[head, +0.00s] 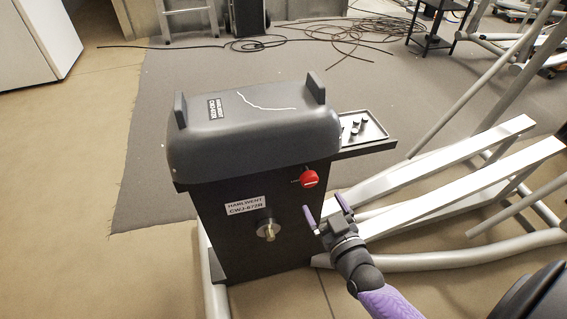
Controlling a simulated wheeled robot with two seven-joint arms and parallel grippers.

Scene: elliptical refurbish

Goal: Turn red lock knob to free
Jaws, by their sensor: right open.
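The red lock knob (308,179) sits on the upper right of the black front panel (220,243) of the elliptical's housing. My right gripper (325,207) is open and empty, below and slightly right of the knob and apart from it. Its purple-tipped fingers point up toward the panel. A brass-coloured shaft on a round hub (268,230) stands out from the panel lower down, left of my gripper. A white label (246,206) is above that hub. My left gripper is not in view.
A dark grey cover (255,130) with two upright tabs tops the housing. A tray (364,130) with small dark parts juts out at its right. White pedal rails (460,190) and grey frame tubes fill the right side. Cables (320,32) lie on the floor behind.

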